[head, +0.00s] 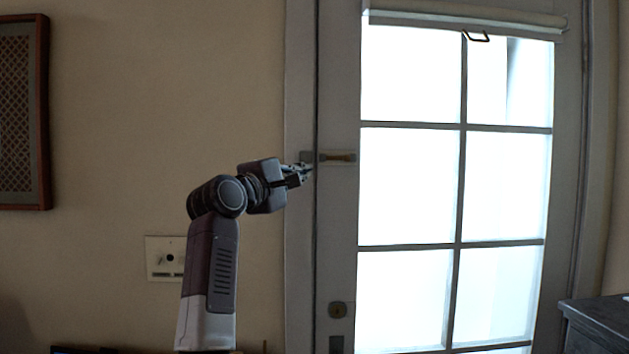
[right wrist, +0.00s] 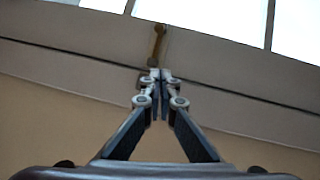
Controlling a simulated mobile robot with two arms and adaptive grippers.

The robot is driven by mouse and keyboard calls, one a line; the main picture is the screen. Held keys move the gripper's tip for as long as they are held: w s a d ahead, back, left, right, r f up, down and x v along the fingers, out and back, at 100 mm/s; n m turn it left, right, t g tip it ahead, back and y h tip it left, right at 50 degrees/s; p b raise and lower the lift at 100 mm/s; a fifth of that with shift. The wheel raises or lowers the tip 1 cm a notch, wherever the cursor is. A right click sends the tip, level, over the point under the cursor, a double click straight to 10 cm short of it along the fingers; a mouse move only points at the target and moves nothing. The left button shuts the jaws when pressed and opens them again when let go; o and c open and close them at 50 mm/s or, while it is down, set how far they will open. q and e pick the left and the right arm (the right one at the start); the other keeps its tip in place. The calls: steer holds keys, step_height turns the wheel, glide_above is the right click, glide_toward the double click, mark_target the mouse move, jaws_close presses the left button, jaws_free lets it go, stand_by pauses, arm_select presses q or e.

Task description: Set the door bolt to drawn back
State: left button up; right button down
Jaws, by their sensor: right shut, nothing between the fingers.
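The door bolt (head: 338,157) is a short brownish bar lying level on a pale plate near the door's left edge. A small catch (head: 307,157) sits across the gap on the door frame. In the right wrist view the bolt (right wrist: 157,46) shows just beyond my fingertips, and its near end is partly hidden by them. I cannot tell whether the bar crosses into the catch. My right gripper (head: 306,171) is shut and empty, in front of the frame just left of and slightly below the bolt; it also shows in the right wrist view (right wrist: 160,76). My left gripper is not in view.
A lock (head: 338,310) sits low on the door. A wall plate (head: 165,258) and framed panel (head: 22,110) are on the left wall. Dark furniture (head: 600,325) stands lower right.

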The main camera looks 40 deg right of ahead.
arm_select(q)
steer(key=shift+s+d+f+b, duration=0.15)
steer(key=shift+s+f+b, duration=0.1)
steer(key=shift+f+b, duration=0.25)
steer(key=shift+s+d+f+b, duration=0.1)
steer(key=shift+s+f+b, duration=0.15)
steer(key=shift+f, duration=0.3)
arm_select(e)
steer(key=s+a, duration=0.3)
steer(key=shift+s+a, duration=0.1)
steer(key=shift+a, duration=0.3)
